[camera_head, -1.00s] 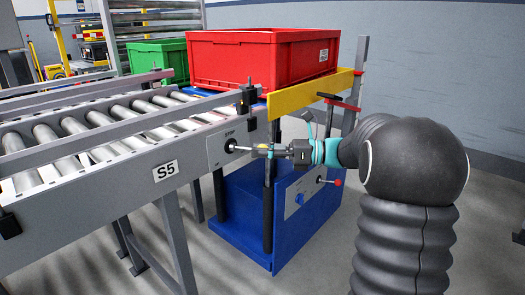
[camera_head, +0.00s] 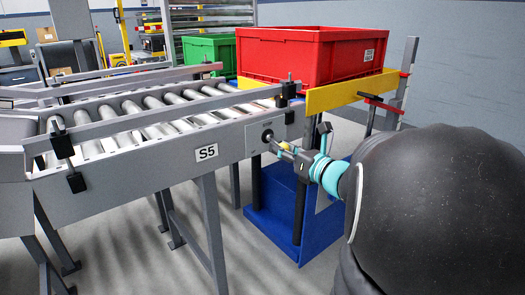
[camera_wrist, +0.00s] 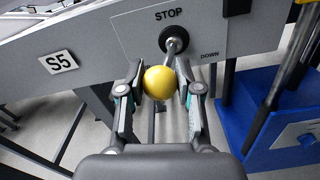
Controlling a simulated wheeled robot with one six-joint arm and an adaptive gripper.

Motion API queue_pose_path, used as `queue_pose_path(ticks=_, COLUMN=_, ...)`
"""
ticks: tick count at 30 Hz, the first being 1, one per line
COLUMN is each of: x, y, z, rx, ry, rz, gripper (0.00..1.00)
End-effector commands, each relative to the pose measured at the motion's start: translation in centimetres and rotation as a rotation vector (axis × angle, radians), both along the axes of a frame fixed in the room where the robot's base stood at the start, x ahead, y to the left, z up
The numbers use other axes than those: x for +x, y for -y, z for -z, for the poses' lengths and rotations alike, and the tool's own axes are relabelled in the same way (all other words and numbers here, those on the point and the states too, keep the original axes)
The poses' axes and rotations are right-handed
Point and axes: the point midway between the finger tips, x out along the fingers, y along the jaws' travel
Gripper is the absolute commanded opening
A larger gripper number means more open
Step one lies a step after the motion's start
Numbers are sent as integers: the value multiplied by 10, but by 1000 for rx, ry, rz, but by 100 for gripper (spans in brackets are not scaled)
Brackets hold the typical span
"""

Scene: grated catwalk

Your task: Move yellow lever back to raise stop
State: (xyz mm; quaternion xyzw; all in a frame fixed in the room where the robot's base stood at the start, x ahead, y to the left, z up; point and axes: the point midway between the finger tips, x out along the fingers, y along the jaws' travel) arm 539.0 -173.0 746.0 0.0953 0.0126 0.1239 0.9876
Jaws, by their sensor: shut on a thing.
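The yellow lever has a round yellow knob (camera_wrist: 160,83) on a thin metal shaft, which comes out of a black round socket (camera_wrist: 174,41) in a grey panel marked STOP above and DOWN at lower right. My gripper (camera_wrist: 158,92) has its two fingers on either side of the knob and is shut on it. In the head view my gripper (camera_head: 283,148) is at the socket (camera_head: 267,135) on the conveyor's side panel; the fingers mostly hide the knob there. The stop itself cannot be made out clearly.
The roller conveyor (camera_head: 160,160) marked S5 runs to the left. A blue lift base (camera_head: 270,220) stands below right of the panel, with a red crate (camera_head: 310,60) above it behind a yellow bar (camera_head: 350,90). A green crate (camera_head: 208,52) is behind.

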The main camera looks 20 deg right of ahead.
Motion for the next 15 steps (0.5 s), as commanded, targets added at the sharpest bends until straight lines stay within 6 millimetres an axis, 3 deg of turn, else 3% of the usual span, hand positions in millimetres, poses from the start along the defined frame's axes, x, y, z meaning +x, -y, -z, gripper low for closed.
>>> queue_pose_path(ticks=15, x=-1, y=-6, z=0, rx=0, ry=2, rz=11, gripper=0)
